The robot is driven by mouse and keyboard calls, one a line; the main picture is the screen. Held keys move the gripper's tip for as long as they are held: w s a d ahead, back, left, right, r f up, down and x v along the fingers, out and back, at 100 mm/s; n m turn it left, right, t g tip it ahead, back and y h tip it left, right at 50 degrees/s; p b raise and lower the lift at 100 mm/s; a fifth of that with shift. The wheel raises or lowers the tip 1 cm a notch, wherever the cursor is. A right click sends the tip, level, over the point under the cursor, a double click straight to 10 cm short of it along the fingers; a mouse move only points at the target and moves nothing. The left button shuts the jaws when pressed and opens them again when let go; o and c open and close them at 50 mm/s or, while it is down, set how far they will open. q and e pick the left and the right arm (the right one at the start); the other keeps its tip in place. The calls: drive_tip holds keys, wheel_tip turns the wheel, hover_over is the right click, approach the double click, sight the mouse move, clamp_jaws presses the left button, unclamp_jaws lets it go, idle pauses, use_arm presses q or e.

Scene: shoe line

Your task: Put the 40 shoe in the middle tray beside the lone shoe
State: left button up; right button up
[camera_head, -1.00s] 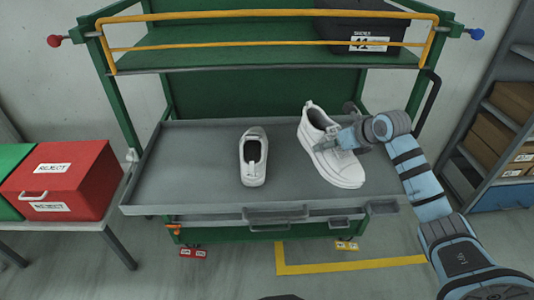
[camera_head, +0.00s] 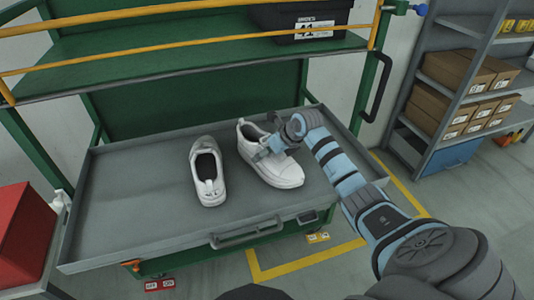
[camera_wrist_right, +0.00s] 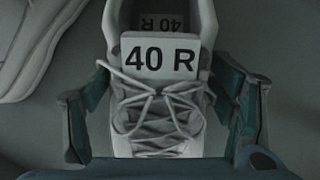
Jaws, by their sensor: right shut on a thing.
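The 40 shoe (camera_head: 272,165) is white and laced, with "40 R" on its tongue in the right wrist view (camera_wrist_right: 160,62). It is in the grey middle tray (camera_head: 120,215), upright, to the right of the lone white shoe (camera_head: 207,172), with a small gap between them. I cannot tell whether its sole touches the tray. The lone shoe also shows at the upper left of the right wrist view (camera_wrist_right: 35,50). My right gripper (camera_head: 268,148) is shut on the 40 shoe, with a finger on each side of its laces. My left gripper is out of view.
A green shelf (camera_head: 190,65) with yellow rails (camera_head: 180,38) and a dark box (camera_head: 305,22) stands above the tray. A red bin (camera_head: 25,235) is at the left. A rack with cardboard boxes (camera_head: 455,85) is at the right. The tray's left part is clear.

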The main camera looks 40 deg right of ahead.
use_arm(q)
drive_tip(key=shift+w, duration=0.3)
use_arm(e)
drive_tip(key=o, duration=1.9)
drive_tip(key=shift+s+r, duration=0.1)
drive_tip(key=shift+r, duration=0.05)
drive_tip(key=p+v, duration=0.2)
drive_tip(key=v, duration=0.9)
drive_tip(key=shift+d+p, duration=0.1)
drive_tip(key=shift+p, duration=0.2)
drive_tip(key=shift+s+r, duration=0.3)
drive_tip(key=shift+r, duration=0.05)
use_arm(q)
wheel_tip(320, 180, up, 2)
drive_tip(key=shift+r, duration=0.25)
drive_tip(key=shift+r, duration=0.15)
